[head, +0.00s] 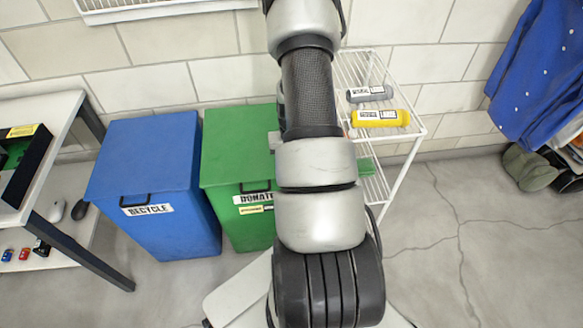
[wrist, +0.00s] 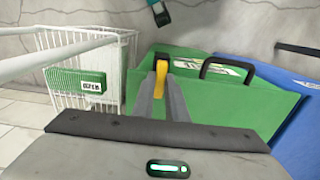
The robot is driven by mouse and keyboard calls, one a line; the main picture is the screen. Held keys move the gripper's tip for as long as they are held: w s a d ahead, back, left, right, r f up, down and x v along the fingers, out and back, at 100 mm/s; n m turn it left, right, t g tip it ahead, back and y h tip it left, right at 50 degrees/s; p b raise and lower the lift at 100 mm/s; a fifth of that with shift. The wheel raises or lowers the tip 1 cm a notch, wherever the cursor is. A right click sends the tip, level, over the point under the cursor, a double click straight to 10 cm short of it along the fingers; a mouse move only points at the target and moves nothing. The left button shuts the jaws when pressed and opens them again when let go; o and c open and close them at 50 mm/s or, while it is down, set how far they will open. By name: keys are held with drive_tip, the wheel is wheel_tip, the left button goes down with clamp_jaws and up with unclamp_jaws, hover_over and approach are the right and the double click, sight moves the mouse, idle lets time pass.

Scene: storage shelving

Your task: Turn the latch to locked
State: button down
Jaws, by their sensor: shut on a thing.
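My gripper (wrist: 161,84) is in the middle of the wrist view, its two grey fingers close together. It is shut on a narrow yellow piece (wrist: 161,70), which looks like the latch's handle. The piece stands in front of the green bin (wrist: 225,88). The fingers cover part of it, and I cannot tell from its angle whether it is at locked. In the head view my arm hides the gripper and the latch; the green bin (head: 222,157) with its DONATE label shows to the left of the arm.
A blue RECYCLE bin (head: 150,175) stands left of the green bin. A white wire rack (head: 412,160) on the right holds a yellow bottle (head: 380,119) and a grey bottle (head: 370,94). A white table (head: 62,200) is at far left.

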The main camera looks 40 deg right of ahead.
idle(0.4)
drive_tip(key=c, duration=1.8)
unclamp_jaws()
drive_tip(key=shift+o, duration=0.2)
wheel_tip(320, 180, up, 18)
drive_tip(key=p, duration=0.3)
drive_tip(key=shift+f, duration=0.2)
